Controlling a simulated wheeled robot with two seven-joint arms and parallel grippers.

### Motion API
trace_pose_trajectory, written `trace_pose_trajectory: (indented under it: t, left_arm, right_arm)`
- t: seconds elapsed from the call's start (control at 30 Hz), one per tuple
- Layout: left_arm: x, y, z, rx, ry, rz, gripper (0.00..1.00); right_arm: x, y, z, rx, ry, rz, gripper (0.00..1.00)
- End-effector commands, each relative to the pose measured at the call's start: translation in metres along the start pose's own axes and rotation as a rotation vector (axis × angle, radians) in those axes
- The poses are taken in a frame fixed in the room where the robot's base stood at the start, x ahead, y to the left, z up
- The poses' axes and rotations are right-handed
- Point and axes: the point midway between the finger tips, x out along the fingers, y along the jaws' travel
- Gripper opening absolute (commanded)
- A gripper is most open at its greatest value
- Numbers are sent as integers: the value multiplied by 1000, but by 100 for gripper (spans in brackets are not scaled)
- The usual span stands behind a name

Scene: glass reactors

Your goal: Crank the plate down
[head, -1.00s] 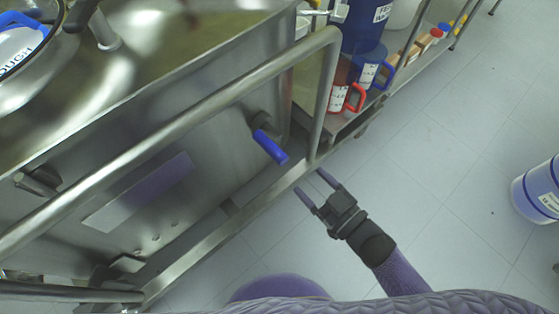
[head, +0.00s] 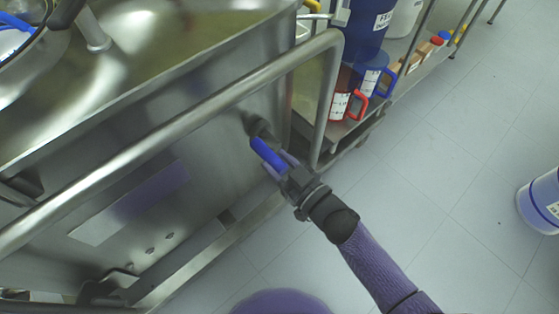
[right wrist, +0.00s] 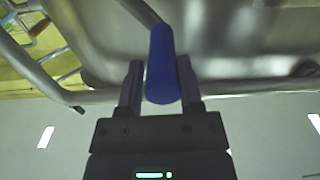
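The blue crank handle (head: 268,153) sticks out from a metal fitting on the side panel of the steel reactor frame (head: 150,150). My right gripper (head: 279,164) is at the handle, with its fingers pointing at the panel. In the right wrist view the blue handle (right wrist: 161,70) lies between the two fingers of the gripper (right wrist: 158,85). A narrow gap shows beside the left finger; the right finger is very close to the handle, and I cannot tell if it touches. The fingers are apart. The plate is not clearly identifiable. My left gripper is not in view.
A steel rail (head: 190,125) runs along the frame above the handle and bends down just right of it. A shelf with red (head: 345,103) and blue (head: 372,82) jugs stands beyond. A white and blue drum (head: 541,203) stands at far right. The floor between is clear.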

Motion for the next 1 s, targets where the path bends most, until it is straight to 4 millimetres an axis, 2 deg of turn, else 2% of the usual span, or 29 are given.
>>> trace_pose_trajectory:
  t: [0.03, 0.17, 0.57, 1.0]
  left_arm:
    - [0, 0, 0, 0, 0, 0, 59]
    - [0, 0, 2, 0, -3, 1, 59]
    - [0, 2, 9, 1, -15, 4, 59]
    - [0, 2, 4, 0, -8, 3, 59]
  right_arm:
    - [0, 1, 0, -1, -1, 2, 28]
    - [0, 2, 0, -1, -1, 4, 0]
    - [0, 3, 1, -4, -3, 7, 0]
    - [-1, 4, 1, -5, -5, 9, 0]
